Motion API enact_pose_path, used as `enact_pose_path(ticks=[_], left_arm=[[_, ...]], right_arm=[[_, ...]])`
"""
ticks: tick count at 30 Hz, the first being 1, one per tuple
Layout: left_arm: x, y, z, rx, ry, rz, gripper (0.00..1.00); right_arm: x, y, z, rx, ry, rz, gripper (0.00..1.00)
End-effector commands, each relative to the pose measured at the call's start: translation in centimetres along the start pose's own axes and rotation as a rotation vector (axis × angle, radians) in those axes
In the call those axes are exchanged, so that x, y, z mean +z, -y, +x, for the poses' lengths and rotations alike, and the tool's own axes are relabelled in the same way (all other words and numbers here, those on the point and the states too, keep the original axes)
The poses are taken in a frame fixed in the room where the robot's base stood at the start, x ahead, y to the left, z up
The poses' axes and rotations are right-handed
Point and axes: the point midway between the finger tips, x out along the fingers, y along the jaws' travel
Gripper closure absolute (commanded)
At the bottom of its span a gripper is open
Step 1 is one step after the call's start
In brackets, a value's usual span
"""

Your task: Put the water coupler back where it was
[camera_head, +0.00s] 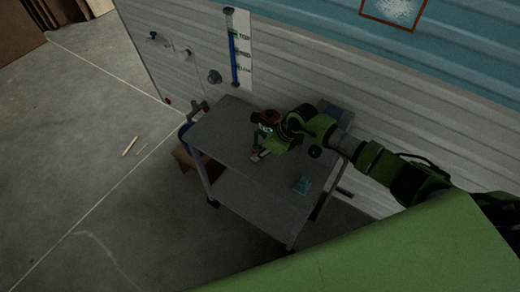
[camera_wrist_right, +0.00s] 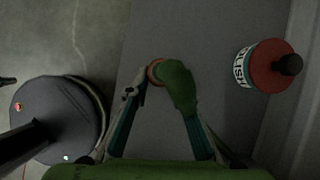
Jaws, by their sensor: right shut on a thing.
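My right gripper (camera_head: 258,157) is low over the top of the grey cart (camera_head: 222,124). In the right wrist view its two fingers (camera_wrist_right: 165,100) close around a green piece with a copper-orange ring at one end, which looks like the water coupler (camera_wrist_right: 178,84). The cart top shows right below it; I cannot tell whether the piece touches it. In the head view the coupler is too small and dark to make out clearly. My left gripper is not in view.
A red-and-white polish tin (camera_wrist_right: 264,68) with a dark knob stands on the cart, right of the fingers in the wrist view. The camper wall (camera_head: 300,85), with a blue level gauge (camera_head: 233,58), rises behind.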

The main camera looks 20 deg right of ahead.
Motion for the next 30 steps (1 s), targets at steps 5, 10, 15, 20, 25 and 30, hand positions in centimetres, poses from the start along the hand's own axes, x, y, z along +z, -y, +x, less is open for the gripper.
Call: enact_pose_path(ticks=[5,10,15,20,25,30], left_arm=[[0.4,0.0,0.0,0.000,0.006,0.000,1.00],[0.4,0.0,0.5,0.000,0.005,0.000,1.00],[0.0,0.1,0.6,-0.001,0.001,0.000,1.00],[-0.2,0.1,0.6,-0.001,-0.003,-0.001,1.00],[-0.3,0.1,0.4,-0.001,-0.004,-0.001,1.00],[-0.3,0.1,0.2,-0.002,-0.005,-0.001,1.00]], right_arm=[[0.1,0.0,0.0,-0.001,0.002,-0.001,1.00],[-0.2,0.0,0.4,-0.001,0.001,-0.001,1.00],[-0.2,0.0,0.5,0.000,0.000,0.000,0.61],[-0.2,0.0,0.5,0.000,0.000,0.000,0.61],[-0.2,0.0,0.3,0.000,0.000,0.000,0.61],[0.0,0.1,-0.8,-0.002,0.000,-0.002,0.61]])
